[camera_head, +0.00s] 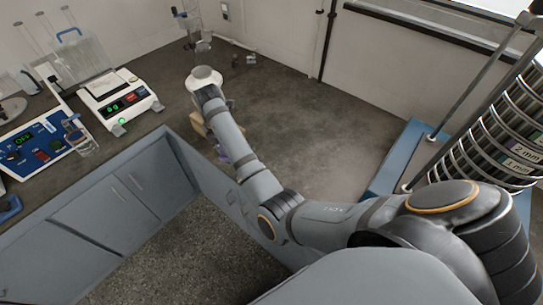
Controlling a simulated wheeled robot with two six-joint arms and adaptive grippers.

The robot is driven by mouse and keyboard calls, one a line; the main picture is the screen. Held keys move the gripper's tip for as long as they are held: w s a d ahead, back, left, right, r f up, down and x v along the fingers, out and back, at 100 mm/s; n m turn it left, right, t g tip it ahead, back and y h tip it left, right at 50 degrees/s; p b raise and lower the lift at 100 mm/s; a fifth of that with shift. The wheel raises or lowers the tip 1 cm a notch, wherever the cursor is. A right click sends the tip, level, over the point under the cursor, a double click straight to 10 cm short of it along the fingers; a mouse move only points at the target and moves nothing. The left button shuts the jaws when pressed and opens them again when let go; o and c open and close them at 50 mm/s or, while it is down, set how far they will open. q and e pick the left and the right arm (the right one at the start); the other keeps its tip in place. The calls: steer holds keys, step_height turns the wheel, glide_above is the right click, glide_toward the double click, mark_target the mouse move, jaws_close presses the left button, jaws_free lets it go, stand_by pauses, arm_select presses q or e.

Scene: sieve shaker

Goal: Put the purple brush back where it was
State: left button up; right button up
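My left gripper is not in view.
A white balance (118,98) and a blue control panel (35,143) stand at left, with a glass beaker (82,142) between. Glassware (192,20) stands behind the dish. A sieve stack (505,130) rises at right. The counter middle (310,125) is clear.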

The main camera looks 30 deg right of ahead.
steer(key=d+f+p, duration=0.1)
steer(key=d+f, duration=0.1)
steer(key=d, duration=0.2)
steer(key=s+d+f+p, duration=0.1)
steer(key=d+f, duration=0.2)
steer(key=d, duration=0.1)
steer(key=d+f+p, duration=0.1)
steer(key=d+f, duration=0.2)
steer(key=d, duration=0.1)
steer(key=shift+s+f, duration=0.1)
steer(key=shift+s, duration=0.05)
steer(key=shift+d+f, duration=0.2)
steer(key=shift+f, duration=0.05)
steer(key=f, duration=0.3)
steer(key=shift+s+d+f, duration=0.1)
steer(key=shift+d+f, duration=0.15)
steer(key=shift+d, duration=0.1)
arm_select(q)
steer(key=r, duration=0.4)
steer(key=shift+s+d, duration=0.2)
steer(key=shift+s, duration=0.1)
arm_select(e)
steer(key=shift+f, duration=0.1)
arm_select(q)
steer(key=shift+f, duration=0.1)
arm_select(e)
steer(key=shift+a+f, duration=0.1)
steer(key=o, duration=1)
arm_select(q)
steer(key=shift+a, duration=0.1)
